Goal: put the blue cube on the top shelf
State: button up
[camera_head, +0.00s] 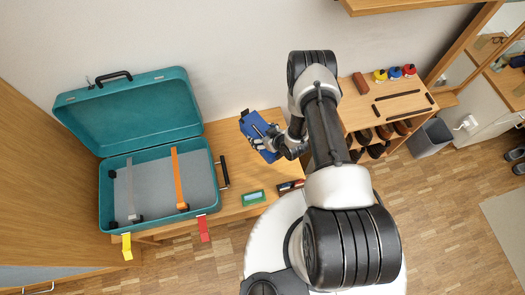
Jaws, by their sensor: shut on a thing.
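The blue cube (254,119) is at the centre-left, above the wooden bench (232,200). It looks like a tilted blue block with darker sides. My gripper (266,141) is shut on it from the lower right, and its fingers hide part of the cube. I cannot tell for sure whether the cube is clear of the bench. A wooden shelf (405,4) shows at the top right edge; only its lower part is in view.
An open teal suitcase (128,122) lies on the bench at left. A green box (253,197) lies near the bench's front edge. A shoe rack (398,105) with small coloured items on top stands right of my arm, beside a grey bin (431,138).

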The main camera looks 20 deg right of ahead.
notch_tip(320, 180, down, 13)
jog(key=b, duration=0.4)
jog(key=shift+f, duration=0.1)
jog(key=shift+f, duration=0.15)
jog(key=o, duration=1.4)
